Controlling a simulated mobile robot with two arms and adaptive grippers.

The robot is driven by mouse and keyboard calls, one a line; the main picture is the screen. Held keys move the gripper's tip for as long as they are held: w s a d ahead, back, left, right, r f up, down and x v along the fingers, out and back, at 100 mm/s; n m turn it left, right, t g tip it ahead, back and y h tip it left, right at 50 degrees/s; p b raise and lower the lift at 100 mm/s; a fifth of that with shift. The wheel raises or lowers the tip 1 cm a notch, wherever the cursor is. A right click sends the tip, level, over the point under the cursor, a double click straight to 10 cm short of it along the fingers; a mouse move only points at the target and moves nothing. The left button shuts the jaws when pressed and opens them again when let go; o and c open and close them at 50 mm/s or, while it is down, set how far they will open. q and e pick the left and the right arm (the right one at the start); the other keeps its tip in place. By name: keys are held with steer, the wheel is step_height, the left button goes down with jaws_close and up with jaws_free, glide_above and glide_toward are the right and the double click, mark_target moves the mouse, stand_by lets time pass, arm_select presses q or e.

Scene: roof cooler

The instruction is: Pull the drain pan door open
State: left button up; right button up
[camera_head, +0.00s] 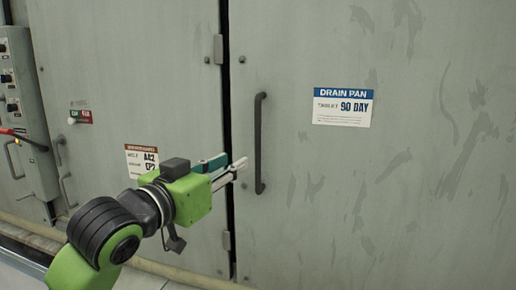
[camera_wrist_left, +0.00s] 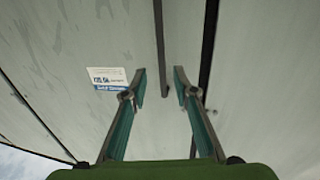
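The drain pan door (camera_head: 400,200) is a grey scuffed metal panel with a blue and white DRAIN PAN label (camera_head: 343,107). It looks shut, with a dark seam along its left edge. Its dark vertical bar handle (camera_head: 259,143) is near that edge. My left gripper (camera_head: 236,164) is just left of the handle's lower part, with nothing held. In the left wrist view the two fingers (camera_wrist_left: 159,82) are spread apart, and the handle (camera_wrist_left: 161,45) shows in the gap between them; I cannot tell if it lies within their reach. My right gripper is not in view.
The neighbouring grey panel (camera_head: 120,60) carries a red and white label (camera_head: 142,160) and small handles at left. A control box (camera_head: 20,110) with knobs and a red cable is at far left. A pipe runs along the floor. Hinges (camera_head: 218,49) sit by the seam.

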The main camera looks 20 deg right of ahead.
mark_target(256, 149)
arm_select(q)
steer(key=p+x, duration=0.3)
steer(key=x, duration=0.8)
steer(key=shift+w+d, duration=0.2)
steer(key=shift+w, duration=0.1)
steer(key=shift+w+d+p, duration=0.3)
steer(key=shift+w+d, duration=0.15)
jaws_close()
